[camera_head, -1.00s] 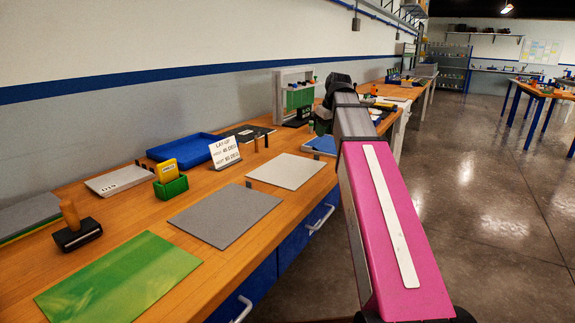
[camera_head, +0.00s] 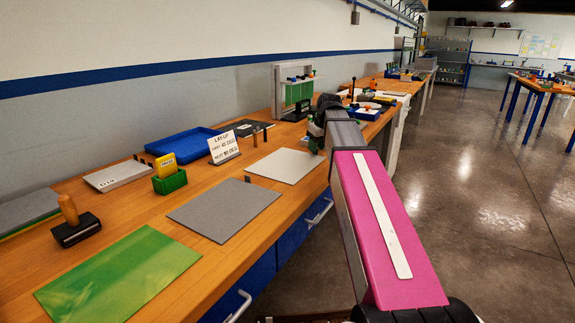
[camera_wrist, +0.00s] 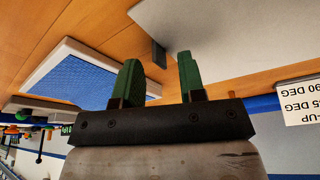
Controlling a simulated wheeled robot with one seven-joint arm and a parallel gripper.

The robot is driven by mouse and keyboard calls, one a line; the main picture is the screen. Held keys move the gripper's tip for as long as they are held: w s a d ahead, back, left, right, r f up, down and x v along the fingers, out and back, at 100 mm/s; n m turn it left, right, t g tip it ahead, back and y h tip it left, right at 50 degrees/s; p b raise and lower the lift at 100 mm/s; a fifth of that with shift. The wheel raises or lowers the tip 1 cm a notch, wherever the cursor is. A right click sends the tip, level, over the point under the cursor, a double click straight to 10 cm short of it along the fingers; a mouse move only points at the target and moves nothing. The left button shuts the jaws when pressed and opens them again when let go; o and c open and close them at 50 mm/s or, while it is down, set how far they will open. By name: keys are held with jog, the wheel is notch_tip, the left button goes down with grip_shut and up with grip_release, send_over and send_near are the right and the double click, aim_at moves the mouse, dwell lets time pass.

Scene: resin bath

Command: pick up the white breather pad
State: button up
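The white breather pad (camera_head: 287,165) lies flat on the wooden bench, as a pale rectangular sheet beyond the grey sheet. My gripper (camera_head: 315,138) is by the pad's far right corner in the head view, apart from the pad as far as I can tell. In the wrist view the pad (camera_wrist: 235,35) fills the upper right. My gripper (camera_wrist: 158,60) shows two green fingers there, spread apart with nothing between them. A small dark block (camera_wrist: 159,54) shows at the pad's edge, beyond the fingertips.
A grey sheet (camera_head: 224,207) and a green sheet (camera_head: 118,275) lie nearer. A lay-up sign (camera_head: 223,147), a green box (camera_head: 170,182) and a blue tray (camera_head: 185,144) stand toward the wall. A white-rimmed blue tray (camera_wrist: 75,82) is left in the wrist view.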

jog(key=shift+w+a+f, duration=0.1)
jog(key=shift+w+f, duration=0.05)
jog(key=shift+f, duration=0.5)
grip_shut()
jog(key=shift+r, duration=0.15)
